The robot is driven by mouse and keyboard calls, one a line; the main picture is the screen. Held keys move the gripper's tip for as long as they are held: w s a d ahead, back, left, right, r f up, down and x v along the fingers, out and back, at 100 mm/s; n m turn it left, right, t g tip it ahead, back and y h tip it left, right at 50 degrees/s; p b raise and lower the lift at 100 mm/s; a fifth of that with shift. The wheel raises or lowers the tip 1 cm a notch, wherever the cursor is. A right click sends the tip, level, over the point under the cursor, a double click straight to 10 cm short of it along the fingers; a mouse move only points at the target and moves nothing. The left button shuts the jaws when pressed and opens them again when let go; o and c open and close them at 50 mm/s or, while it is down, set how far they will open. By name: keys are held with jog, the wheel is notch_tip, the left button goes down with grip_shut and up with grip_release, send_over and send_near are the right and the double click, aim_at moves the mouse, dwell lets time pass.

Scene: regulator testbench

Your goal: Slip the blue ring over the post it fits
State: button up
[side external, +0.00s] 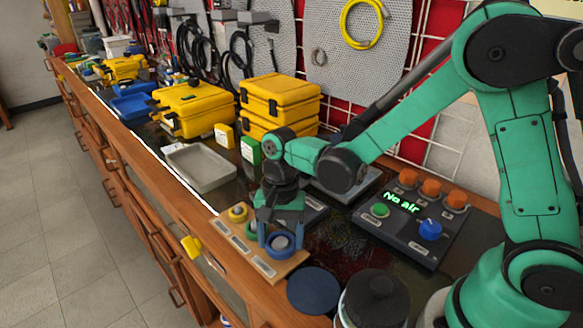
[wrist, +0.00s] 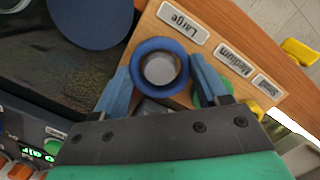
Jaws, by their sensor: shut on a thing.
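The blue ring (side external: 281,243) is between the fingers of my gripper (side external: 280,232), low over the "Large" end of the wooden board (side external: 288,268). In the wrist view, the ring (wrist: 141,61) sits between the two blue fingers (wrist: 160,70), close to the "Large" label. A grey round post top (wrist: 160,70) shows inside the ring's opening. The ring looks around this post, but how far down it sits is unclear. A green piece (wrist: 205,93) at the "Medium" place is partly hidden by a finger. A yellow piece (side external: 238,212) is at the "Small" place.
A dark blue disc (side external: 313,290) lies right of the board. A control box (side external: 412,222) reading "No air" stands further right. A grey tray (side external: 200,168) and yellow cases (side external: 280,97) are behind. A yellow tag (side external: 191,248) is at the bench front.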

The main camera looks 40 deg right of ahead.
jog(key=shift+f, duration=0.5)
dwell(0.5)
jog(key=o, duration=1.2)
jog(key=shift+o, duration=0.2)
jog(key=shift+r, duration=3.95)
jog(key=s+d+r+n+t+h, duration=0.1)
jog(key=s+d+r+n+t, duration=0.3)
jog(key=d+n+t, duration=0.2)
jog(key=n+t, duration=0.2)
jog(key=n, duration=0.1)
jog(key=shift+s+d+r+n, duration=0.25)
jog(key=shift+s+d+n, duration=0.05)
jog(key=shift+s, duration=0.05)
